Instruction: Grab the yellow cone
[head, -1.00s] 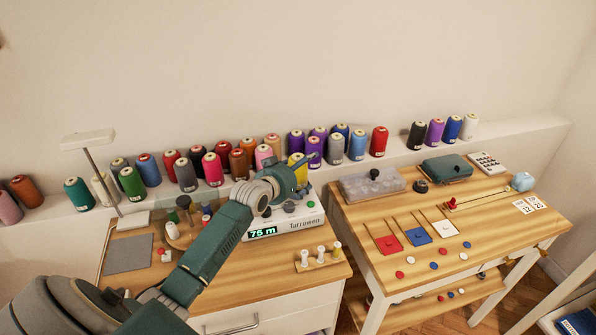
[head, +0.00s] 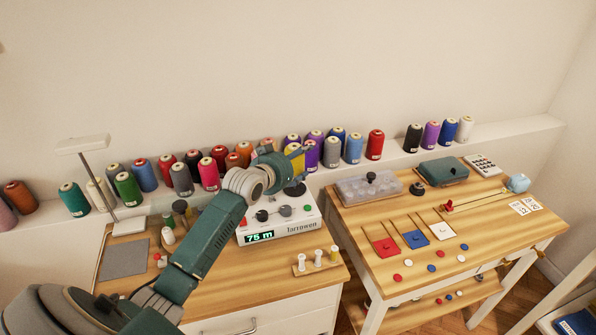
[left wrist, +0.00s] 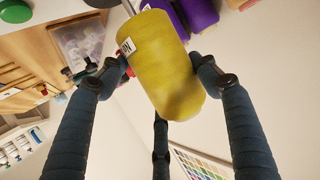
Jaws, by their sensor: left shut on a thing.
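The yellow cone (head: 294,158) is a spool of yellow thread, partly hidden by my gripper in the head view. In the left wrist view the yellow cone (left wrist: 162,75) fills the middle, tilted, with a white label on its side. My left gripper (head: 288,162) is shut on it; in the left wrist view its dark fingers (left wrist: 150,78) stand on both sides of the cone. The cone is in front of the row of spools and above the back of the white Tarrowen machine. My right gripper is not in view.
Several coloured spools line the wall ledge, with purple ones (head: 312,153) close to the held cone. The white machine (head: 280,222) reads 75 m and has a black round part (head: 295,190) below the gripper. A lamp (head: 84,144) stands left; a second wooden table (head: 480,215) stands right.

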